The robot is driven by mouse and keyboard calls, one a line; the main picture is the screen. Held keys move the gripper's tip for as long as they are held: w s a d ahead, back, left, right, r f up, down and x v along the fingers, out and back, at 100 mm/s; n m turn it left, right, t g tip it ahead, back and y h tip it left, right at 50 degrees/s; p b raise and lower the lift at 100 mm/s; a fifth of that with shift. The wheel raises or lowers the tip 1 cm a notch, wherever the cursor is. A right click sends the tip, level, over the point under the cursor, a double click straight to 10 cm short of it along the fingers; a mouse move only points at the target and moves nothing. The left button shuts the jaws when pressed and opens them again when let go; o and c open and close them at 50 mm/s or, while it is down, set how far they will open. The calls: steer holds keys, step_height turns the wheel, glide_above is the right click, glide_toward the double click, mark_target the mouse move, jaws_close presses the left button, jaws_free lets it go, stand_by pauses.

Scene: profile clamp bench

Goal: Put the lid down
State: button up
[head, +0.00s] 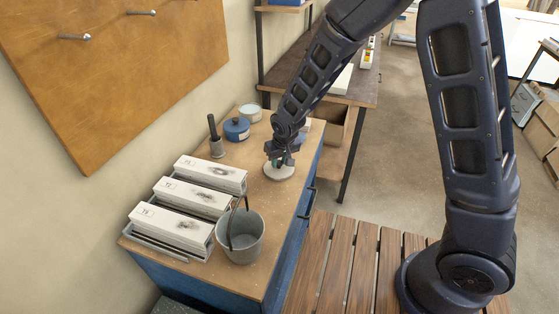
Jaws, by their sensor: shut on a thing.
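My gripper (281,161) points down over the right side of the bench top and is shut on the lid (279,174). The lid is a pale grey round disc under the fingertips. It is at or just above the bench surface; I cannot tell whether it touches. The gripper hides the middle of the lid and its grip point. A blue round pot (236,132) with a dark knob on top stands to the left, beyond the gripper.
The wooden bench top (262,204) also holds an open pale tub (251,114), a grey holder with a dark rod (216,146), several long white boxes (205,198) in a rack and a grey bucket (240,238). Something blue is partly hidden behind my gripper.

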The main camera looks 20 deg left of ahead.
mark_target(284, 174)
steer(key=shift+f, duration=0.1)
steer(key=o, duration=1)
steer(key=v, duration=1.2)
